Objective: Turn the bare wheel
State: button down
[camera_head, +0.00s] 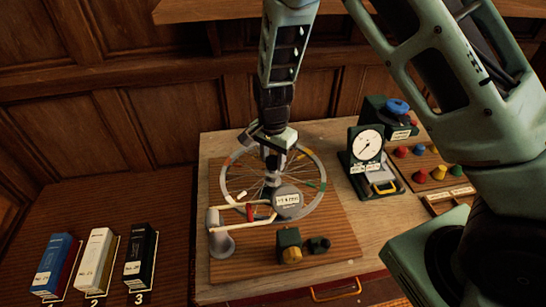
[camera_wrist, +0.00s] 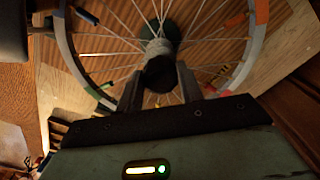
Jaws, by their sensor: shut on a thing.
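The bare spoked wheel (camera_head: 320,184) lies flat over a wooden board, its grey rim marked with coloured bands. It also fills the upper part of the wrist view (camera_wrist: 240,75). My gripper (camera_head: 272,178) points straight down over the wheel's middle. In the wrist view, my gripper (camera_wrist: 160,85) has its two fingers on either side of the dark hub end (camera_wrist: 159,73) and is shut on it. A round grey labelled disc (camera_head: 288,201) sits at the near side of the wheel, beside a cream and red bent rod (camera_head: 240,207). My gripper hides part of the hub in the head view.
A dial gauge (camera_head: 367,146) stands right of the wheel, near coloured knobs (camera_head: 420,150). A small block with a yellow knob (camera_head: 289,247) is in front. Blue (camera_head: 53,263), white (camera_head: 96,261) and black (camera_head: 140,256) numbered boxes stand at left. The brown surface behind them is clear.

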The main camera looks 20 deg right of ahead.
jog(key=shift+w+r, duration=0.1)
jog(key=c, duration=0.9)
grip_release()
notch_tip(320, 180, up, 17)
jog(key=b, duration=0.3)
jog(key=shift+r+b, duration=0.2)
jog(key=shift+b, duration=0.2)
jog(key=s+a+f+n+b, duration=0.2)
jog(key=s+n, duration=0.4)
jog(key=s, duration=0.3)
jog(key=s+a+f+n+b, duration=0.2)
jog(key=s+f+n, duration=0.2)
jog(key=s, duration=0.5)
jog(key=s+a+f+n+b, duration=0.2)
jog(key=s+f+n+b, duration=0.1)
jog(key=s+n, duration=0.6)
jog(key=shift+s+a+f+y, duration=0.15)
jog(key=shift+a+f+y, duration=0.05)
jog(key=shift+y, duration=0.1)
